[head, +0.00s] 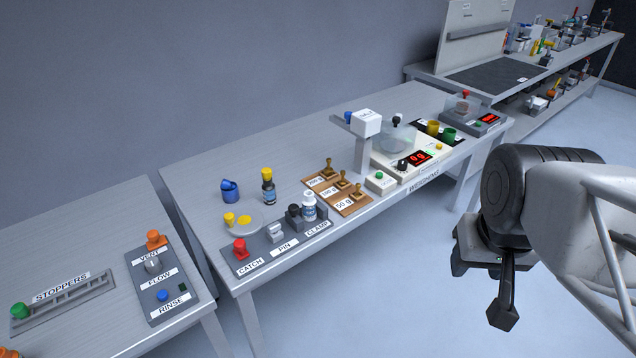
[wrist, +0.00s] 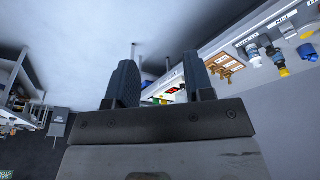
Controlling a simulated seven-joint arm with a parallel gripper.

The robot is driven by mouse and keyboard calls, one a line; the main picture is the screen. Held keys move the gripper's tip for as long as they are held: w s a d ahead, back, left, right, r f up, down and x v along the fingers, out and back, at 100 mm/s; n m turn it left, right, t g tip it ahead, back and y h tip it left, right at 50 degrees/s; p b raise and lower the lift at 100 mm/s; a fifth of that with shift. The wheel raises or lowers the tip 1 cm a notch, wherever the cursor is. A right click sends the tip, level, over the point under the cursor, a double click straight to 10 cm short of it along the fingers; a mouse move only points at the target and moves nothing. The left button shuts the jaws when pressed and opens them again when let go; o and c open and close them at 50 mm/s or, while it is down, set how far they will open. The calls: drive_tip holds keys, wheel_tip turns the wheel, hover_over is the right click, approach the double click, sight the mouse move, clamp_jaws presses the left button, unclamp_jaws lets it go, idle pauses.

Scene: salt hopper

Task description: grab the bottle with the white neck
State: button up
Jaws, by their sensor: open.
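A small bottle with a white neck and cap (head: 309,206) stands upright at the front of the weighing bench, on or beside the grey panel by the CLAMP label. A dark bottle with a yellow cap (head: 268,187) stands behind and left of it. My gripper (head: 503,312) hangs off the right side of the bench over the floor, far from both bottles. In the wrist view my gripper (wrist: 162,80) has its two fingers spread apart with nothing between them. The bottles show small at the upper right there, upside down.
A wooden board with brass weights (head: 338,192) is right of the bottles. A blue mug (head: 229,190) and a dish with yellow powder (head: 242,224) are left of them. A red CATCH knob (head: 240,250) is on the panel. A scale (head: 402,155) stands further right.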

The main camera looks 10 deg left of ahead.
drive_tip(key=w+a+f+n+t, duration=0.1)
drive_tip(key=w+f+t, duration=0.1)
drive_tip(key=w, duration=0.5)
drive_tip(key=w+a+f+n+t, duration=0.1)
drive_tip(key=w+f+t, duration=0.1)
drive_tip(key=w, duration=0.6)
drive_tip(key=n+t+y, duration=0.2)
drive_tip(key=n+y, duration=0.6)
drive_tip(key=y, duration=0.2)
approach(311, 199)
drive_tip(key=x, duration=0.3)
drive_tip(key=shift+w+f, duration=0.3)
drive_tip(key=shift+f, duration=0.05)
drive_tip(key=shift+a, duration=0.1)
drive_tip(key=shift+x, duration=1.25)
drive_tip(key=shift+a, duration=0.1)
drive_tip(key=shift+x, duration=2.5)
